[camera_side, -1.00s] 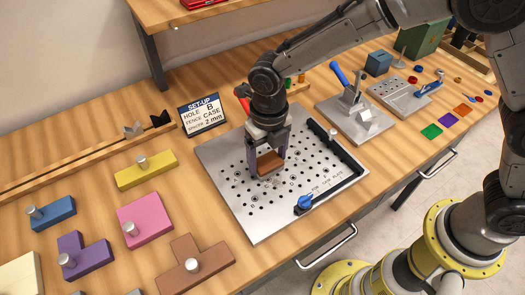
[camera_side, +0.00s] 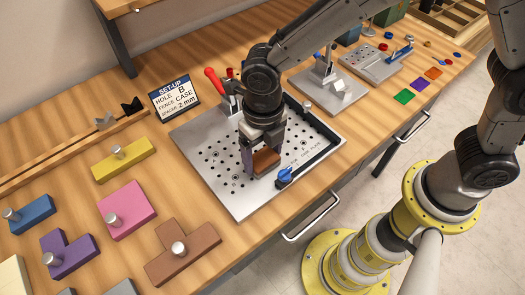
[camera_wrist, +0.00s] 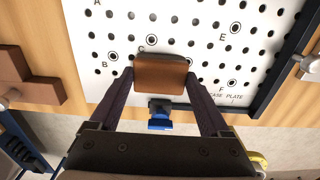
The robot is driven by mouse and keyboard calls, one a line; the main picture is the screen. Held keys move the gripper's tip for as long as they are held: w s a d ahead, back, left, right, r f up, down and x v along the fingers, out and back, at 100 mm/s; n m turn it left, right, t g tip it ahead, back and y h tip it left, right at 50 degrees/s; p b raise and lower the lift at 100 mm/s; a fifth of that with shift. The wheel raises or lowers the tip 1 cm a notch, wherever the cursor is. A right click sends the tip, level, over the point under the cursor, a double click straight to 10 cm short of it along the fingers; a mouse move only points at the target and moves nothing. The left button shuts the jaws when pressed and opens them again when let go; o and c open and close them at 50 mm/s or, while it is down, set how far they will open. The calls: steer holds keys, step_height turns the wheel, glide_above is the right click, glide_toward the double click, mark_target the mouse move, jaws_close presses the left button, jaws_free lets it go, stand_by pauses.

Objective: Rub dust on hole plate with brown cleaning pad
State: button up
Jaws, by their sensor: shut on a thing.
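The brown cleaning pad (camera_side: 266,161) is a small block held between the fingertips of my gripper (camera_side: 263,150). In the wrist view the pad (camera_wrist: 160,75) lies flat between the two dark fingers (camera_wrist: 161,78), over the front part of the plate. The hole plate (camera_side: 205,140) is pale grey with rows of dark holes; the wrist view shows letters A, B, C, E and F on it (camera_wrist: 190,30). The pad is close to the plate face, but I cannot tell whether it touches. No dust is distinct. The pad and fingers hide some holes.
A blue knob (camera_side: 284,174) sits at the plate's front edge, close to the pad. A black fence (camera_side: 318,120) borders the plate's right side. A red-handled clamp (camera_side: 214,85) stands behind. Coloured blocks, including a pink one (camera_side: 127,210), lie to the left.

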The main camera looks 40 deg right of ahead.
steer(key=shift+w, duration=4.6)
step_height(320, 180, up, 8)
steer(key=shift+s, duration=0.15)
